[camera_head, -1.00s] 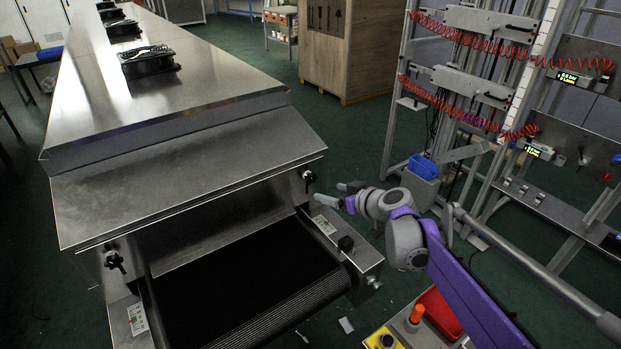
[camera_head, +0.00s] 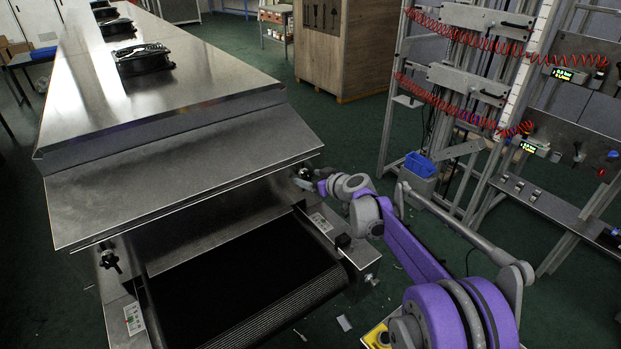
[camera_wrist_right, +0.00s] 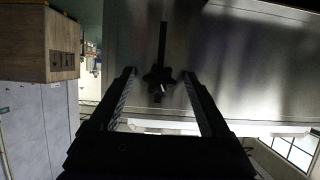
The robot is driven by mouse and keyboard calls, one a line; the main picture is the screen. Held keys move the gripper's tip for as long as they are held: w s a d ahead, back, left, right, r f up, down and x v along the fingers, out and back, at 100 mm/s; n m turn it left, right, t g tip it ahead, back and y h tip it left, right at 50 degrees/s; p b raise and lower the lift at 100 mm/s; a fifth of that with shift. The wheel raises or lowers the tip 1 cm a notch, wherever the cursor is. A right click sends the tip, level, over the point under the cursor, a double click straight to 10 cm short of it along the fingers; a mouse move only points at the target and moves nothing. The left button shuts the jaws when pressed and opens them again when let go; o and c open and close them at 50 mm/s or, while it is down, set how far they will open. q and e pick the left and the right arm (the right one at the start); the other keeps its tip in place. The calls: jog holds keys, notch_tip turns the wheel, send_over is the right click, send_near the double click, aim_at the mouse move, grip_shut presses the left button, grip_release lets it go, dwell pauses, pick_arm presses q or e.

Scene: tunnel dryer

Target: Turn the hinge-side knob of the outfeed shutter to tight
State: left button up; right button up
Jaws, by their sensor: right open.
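A dark star-shaped knob stands between my right gripper's (camera_head: 305,178) fingers in the right wrist view, on a steel face of the dryer's outfeed end. In that view the knob (camera_wrist_right: 159,80) has a dark slot or rod above it. The open fingers are on either side of it, with gaps showing, and no grip is visible. In the head view the gripper partly hides this knob at the right front corner. A second dark knob (camera_head: 109,258) sits at the left front corner. I cannot tell which is hinge-side. My left gripper is not in view.
The black conveyor belt (camera_head: 235,280) runs out below the steel hood (camera_head: 180,190). A rack with red coiled hoses (camera_head: 470,85) stands at right. A wooden crate (camera_head: 345,45) stands behind on green floor.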

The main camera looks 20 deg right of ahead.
grip_shut()
dwell(0.4)
